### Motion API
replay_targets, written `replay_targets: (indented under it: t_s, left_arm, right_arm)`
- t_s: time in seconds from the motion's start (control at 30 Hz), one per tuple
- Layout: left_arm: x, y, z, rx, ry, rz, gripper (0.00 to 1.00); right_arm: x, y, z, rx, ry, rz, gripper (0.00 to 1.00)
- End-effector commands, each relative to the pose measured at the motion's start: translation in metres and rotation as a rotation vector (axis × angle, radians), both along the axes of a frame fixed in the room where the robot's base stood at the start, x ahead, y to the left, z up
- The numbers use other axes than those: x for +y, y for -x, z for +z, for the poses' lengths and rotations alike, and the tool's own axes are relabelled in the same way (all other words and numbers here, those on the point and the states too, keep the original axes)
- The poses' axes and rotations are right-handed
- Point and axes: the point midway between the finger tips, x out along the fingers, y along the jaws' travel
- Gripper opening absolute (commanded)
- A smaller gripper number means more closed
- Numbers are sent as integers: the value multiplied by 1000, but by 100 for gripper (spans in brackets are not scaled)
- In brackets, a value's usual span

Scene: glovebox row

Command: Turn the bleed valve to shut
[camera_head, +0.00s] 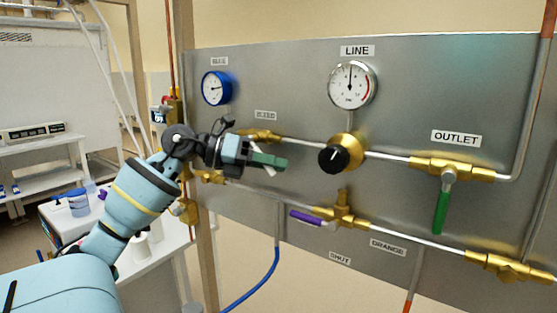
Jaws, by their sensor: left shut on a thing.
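The bleed valve's brass body (262,134) sits on the steel panel under the BLEED label (265,115). My left gripper (256,158) is just below and in front of that body. It is shut on a green lever (272,161), which sticks out to the right past the fingers, roughly level and tilted slightly down. The lever appears to be the bleed valve's handle, but my gripper hides where it joins the body. My right gripper is not in view.
The panel (400,115) carries two gauges, a black knob (334,157), a purple-handled valve (306,217) to the lower right, and the OUTLET valve with its green handle (441,212) hanging down. A thin pipe runs right from the bleed valve. A blue hose (258,285) hangs below.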

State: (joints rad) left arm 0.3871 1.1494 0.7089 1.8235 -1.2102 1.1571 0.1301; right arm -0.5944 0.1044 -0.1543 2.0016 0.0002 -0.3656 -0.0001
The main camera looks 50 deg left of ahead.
Motion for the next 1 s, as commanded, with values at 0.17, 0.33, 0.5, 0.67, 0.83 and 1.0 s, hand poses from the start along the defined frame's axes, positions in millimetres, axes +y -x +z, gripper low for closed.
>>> replay_targets:
  t_s: [0.17,0.33,0.5,0.67,0.83,1.0]
  left_arm:
    - [8,3,-8,54,-163,0,0]
    - [17,5,-15,103,-315,1,0]
    - [26,8,-20,147,-458,0,0]
    - [33,11,-22,182,-569,0,0]
    - [40,13,-24,211,-660,0,0]
    - [43,14,-25,228,-717,1,0]
  right_arm:
    - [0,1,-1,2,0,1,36]
    - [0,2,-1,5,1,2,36]
    - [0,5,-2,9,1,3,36]
    - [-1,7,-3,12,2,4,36]
    - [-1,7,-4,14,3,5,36]
    - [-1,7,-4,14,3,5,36]
